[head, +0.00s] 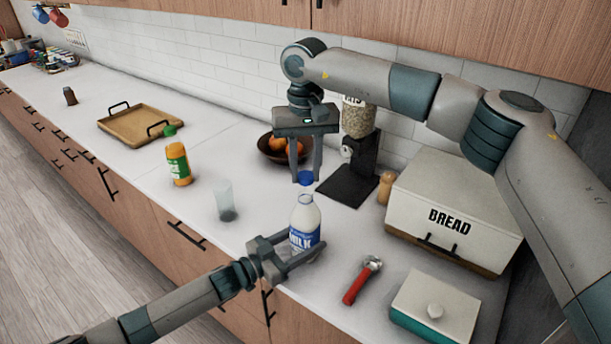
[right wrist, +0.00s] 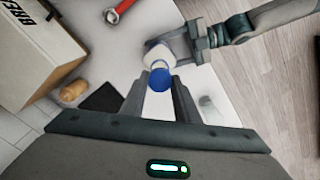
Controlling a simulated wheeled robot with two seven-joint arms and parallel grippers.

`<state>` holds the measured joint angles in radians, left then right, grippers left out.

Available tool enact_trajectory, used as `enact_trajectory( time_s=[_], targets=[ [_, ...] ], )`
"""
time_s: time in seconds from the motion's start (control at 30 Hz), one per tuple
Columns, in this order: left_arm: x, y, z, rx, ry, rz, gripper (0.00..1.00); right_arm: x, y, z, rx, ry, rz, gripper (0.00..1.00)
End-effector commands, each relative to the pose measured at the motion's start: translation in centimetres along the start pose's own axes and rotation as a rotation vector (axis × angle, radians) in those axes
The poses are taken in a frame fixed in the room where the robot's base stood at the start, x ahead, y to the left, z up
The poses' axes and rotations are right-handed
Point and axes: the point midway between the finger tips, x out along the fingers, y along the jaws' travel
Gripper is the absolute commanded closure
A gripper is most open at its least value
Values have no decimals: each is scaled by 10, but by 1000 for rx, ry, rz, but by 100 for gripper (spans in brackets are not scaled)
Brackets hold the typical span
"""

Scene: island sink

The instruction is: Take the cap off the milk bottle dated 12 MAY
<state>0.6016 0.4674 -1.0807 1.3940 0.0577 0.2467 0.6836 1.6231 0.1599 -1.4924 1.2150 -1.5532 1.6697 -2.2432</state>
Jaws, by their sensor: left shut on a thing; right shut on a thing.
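The milk bottle (head: 304,222), white with a blue MILK label, stands upright near the counter's front edge; no date is readable on it. My left gripper (head: 300,254) is shut around its lower body. The blue cap (head: 305,178) is between the fingertips of my right gripper (head: 305,175), which is shut on it and points down. The cap is a little above the bottle's open neck, with a small gap between them. In the right wrist view the cap (right wrist: 158,86) is at the fingertips, with the white bottle (right wrist: 158,56) behind it.
An orange juice bottle (head: 177,162) and a glass (head: 224,200) stand to the left. A red-handled tool (head: 358,284), a teal-based butter dish (head: 434,307) and a bread box (head: 455,200) are to the right. A fruit bowl (head: 272,153) and a grain dispenser (head: 357,150) stand behind.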

Motion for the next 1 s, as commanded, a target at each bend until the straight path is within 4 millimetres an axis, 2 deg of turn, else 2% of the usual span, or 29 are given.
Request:
enact_trajectory(
  time_s=[0.13,0.43,0.47,0.53,1.0],
  targets=[
    [0,0,0,0,0,0,100,-14,0,-1,1,2,0,99],
    [0,0,0,0,0,0,100,-17,0,0,0,0,0,99],
    [0,0,0,0,0,0,38,-17,0,0,0,1,0,99],
    [0,0,0,0,0,0,21,-17,0,0,0,0,0,99],
    [-6,0,1,0,0,0,21,-14,0,0,0,0,0,99]
  ],
)
